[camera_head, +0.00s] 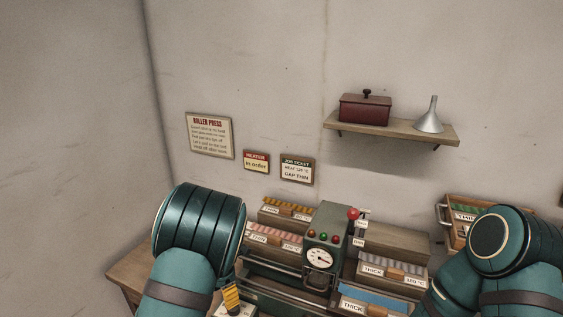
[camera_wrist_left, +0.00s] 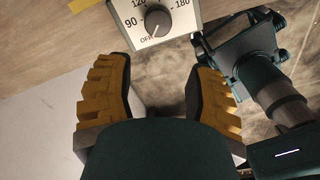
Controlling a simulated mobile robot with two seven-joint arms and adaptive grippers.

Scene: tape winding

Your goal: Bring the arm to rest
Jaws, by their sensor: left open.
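My left arm (camera_head: 197,235) comes in from the lower left in the head view, its large teal joint in front of the wall and table. The left gripper (camera_head: 231,299) shows there only as a bit of yellow finger at the bottom edge. In the left wrist view the left gripper (camera_wrist_left: 158,80) is open, its two yellow ribbed fingers wide apart with nothing between them. A dial box (camera_wrist_left: 157,20) marked 90, 120 and 180 lies just beyond the fingertips. My right arm (camera_head: 505,255) is at the lower right; its gripper is out of the picture.
A grey-green press (camera_head: 322,250) with a gauge and red knob stands among labelled drawers (camera_head: 283,212) on the wooden table (camera_head: 130,272). A wall shelf (camera_head: 390,131) holds a red box (camera_head: 365,108) and a funnel (camera_head: 430,118). The wall above the left arm is clear.

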